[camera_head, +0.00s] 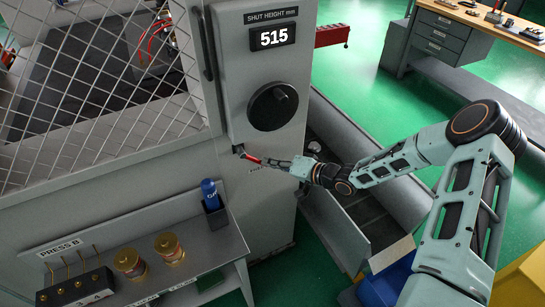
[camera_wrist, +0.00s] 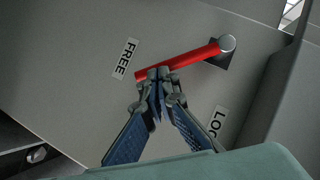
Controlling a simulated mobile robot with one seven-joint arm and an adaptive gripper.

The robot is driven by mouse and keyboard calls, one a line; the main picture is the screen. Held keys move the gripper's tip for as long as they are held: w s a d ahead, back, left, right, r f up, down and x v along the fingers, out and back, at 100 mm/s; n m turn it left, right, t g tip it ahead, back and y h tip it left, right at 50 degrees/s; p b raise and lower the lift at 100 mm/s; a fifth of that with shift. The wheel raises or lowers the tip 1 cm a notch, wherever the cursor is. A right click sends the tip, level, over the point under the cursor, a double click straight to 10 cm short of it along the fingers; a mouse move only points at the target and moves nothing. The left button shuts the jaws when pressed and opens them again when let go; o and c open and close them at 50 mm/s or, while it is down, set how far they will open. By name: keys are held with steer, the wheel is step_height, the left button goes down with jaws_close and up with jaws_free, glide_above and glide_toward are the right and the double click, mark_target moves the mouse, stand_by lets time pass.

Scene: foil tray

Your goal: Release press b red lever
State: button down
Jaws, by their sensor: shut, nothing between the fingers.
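The red lever (camera_head: 252,158) sticks out from the grey press panel below the black round knob. In the wrist view the red lever (camera_wrist: 190,60) runs from its round metal pivot at upper right down and left, its free end close to the FREE label (camera_wrist: 125,58). The LOCK label (camera_wrist: 216,124), partly hidden, lies below the pivot. My gripper (camera_wrist: 160,74) is shut, its fingertips together at the lever's lower edge near the free end. I cannot tell if they touch it. In the head view my gripper (camera_head: 270,163) reaches the lever from the right.
The black knob (camera_head: 273,106) and the 515 display (camera_head: 272,37) are above the lever. A mesh guard (camera_head: 100,80) stands to the left. A bench (camera_head: 205,255) with a blue bottle (camera_head: 210,194) and brass-topped cans is below. A grey chute (camera_head: 350,225) runs under my arm.

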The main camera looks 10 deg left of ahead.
steer(key=a+f+m+y+b, duration=0.1)
steer(key=b, duration=0.1)
steer(key=s+a+f+m+y+b, duration=0.1)
steer(key=b, duration=0.1)
steer(key=s+a+f+m+y+b, duration=0.1)
steer(key=m+b, duration=0.1)
steer(key=shift+f+b, duration=0.2)
steer(key=shift+b, duration=0.1)
stand_by(0.5)
steer(key=f+v, duration=0.1)
steer(key=v, duration=1.1)
steer(key=shift+r, duration=0.4)
steer(key=shift+w, duration=0.1)
